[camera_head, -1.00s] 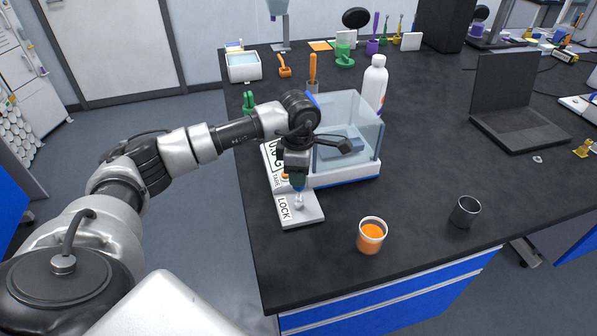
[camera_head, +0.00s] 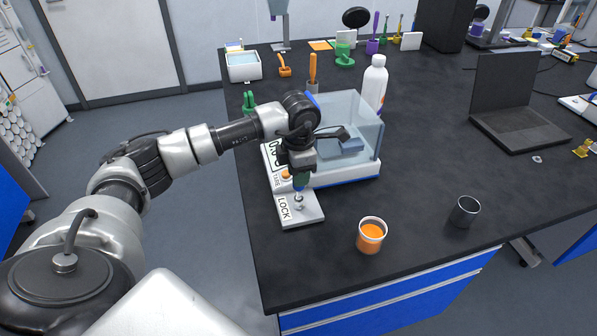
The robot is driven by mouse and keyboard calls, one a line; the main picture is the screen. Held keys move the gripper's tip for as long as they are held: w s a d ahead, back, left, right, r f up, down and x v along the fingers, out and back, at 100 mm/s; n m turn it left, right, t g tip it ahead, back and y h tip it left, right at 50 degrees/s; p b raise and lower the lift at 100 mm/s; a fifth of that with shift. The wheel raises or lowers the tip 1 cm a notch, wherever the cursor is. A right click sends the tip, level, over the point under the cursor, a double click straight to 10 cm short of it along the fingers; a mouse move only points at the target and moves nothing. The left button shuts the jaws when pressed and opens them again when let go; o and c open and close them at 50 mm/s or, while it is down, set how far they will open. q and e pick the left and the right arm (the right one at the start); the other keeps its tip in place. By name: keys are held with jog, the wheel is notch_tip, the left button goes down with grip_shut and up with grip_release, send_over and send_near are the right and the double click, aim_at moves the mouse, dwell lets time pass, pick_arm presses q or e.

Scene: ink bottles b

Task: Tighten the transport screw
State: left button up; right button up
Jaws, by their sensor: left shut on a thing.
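The balance (camera_head: 345,178) stands on the black bench, with clear draft-shield walls and a white base. A plate marked LOCK (camera_head: 287,212) sticks out from its front left. A small silver transport screw (camera_head: 299,203) stands on that plate. My left gripper (camera_head: 300,188) points down right above the screw, shut on the screw's top as far as I can see. The fingertips are small and dark, so the exact contact is hard to make out. My right gripper is not in view.
A white bottle (camera_head: 375,82) is behind the balance. A laptop (camera_head: 515,110) stands further right.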

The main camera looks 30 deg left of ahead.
pick_arm(q)
jog(key=shift+n, duration=1.1)
jog(key=shift+f+b, duration=0.65)
jog(key=shift+f, duration=0.1)
jog(key=shift+f+m+b, duration=0.15)
jog(key=shift+m+b, duration=0.45)
jog(key=shift+m, duration=1.1)
